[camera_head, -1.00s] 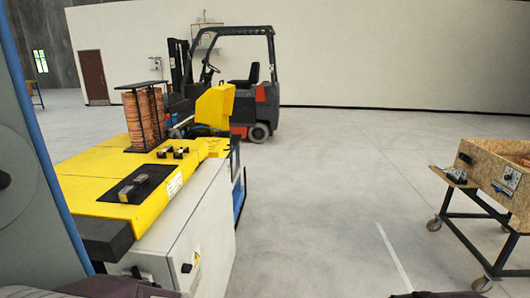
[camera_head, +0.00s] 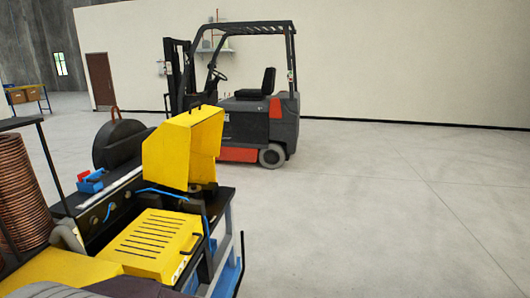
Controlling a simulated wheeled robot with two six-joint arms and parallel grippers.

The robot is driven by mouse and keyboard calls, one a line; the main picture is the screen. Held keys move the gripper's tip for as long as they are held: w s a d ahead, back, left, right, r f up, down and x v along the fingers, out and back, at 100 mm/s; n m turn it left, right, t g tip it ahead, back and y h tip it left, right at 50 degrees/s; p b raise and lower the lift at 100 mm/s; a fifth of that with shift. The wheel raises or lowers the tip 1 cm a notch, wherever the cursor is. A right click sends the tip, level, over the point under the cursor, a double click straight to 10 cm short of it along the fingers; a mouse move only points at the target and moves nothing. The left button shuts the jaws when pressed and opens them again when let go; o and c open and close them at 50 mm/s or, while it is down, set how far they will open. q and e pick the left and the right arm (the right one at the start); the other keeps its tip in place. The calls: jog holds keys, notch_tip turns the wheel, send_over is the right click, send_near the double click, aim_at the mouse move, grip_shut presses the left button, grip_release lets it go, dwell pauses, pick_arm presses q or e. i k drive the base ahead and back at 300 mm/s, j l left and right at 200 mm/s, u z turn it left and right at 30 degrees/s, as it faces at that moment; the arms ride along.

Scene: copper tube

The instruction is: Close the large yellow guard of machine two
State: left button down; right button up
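The machine with yellow covers fills the lower left of the head view. A large yellow guard (camera_head: 183,150) stands raised and tilted at its far end, with its hollow side facing right. In front of it lies a lower yellow cover (camera_head: 152,244) with dark slots and a black handle on its right side. I cannot tell from any marking which machine this is. Neither of my grippers shows; only dark parts, likely of my own arms, show at the bottom edge.
A stack of copper coils (camera_head: 22,195) stands in a black frame at the left. A blue frame (camera_head: 228,272) runs along the machine's right side. A forklift (camera_head: 262,115) stands behind the machine. The grey floor (camera_head: 390,220) to the right is clear.

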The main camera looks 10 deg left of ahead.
aim_at(166, 151)
jog(key=i, duration=1)
jog(key=i+l+u, duration=0.1)
jog(key=i, duration=0.95)
